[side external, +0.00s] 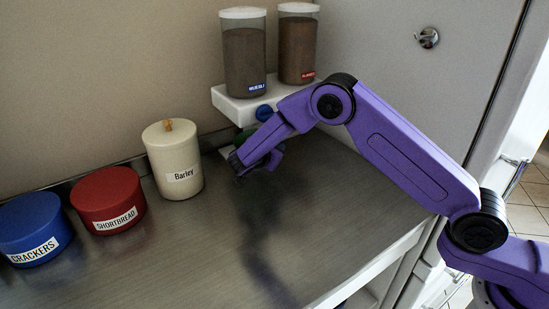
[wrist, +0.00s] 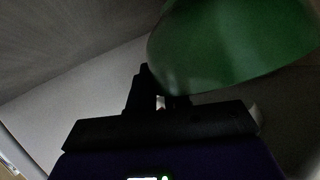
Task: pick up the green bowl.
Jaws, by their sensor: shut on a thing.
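The green bowl (wrist: 235,45) fills the upper right of the dark wrist view. Its edge meets the fingers of my gripper (wrist: 160,98), which are shut on it. In the side view my gripper (side external: 238,164) is low over the counter at the back, below the white dispenser stand. Only a small dark green patch of the bowl (side external: 243,136) shows there, behind my arm. I cannot tell whether the bowl touches the counter.
The white stand (side external: 228,105) carries two clear dispensers (side external: 244,55) (side external: 298,50) close above my gripper. A cream Barley canister (side external: 172,155) stands to the left, then a red Shortbread tin (side external: 108,200) and a blue Crackers tin (side external: 32,230). The front counter (side external: 200,260) is clear.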

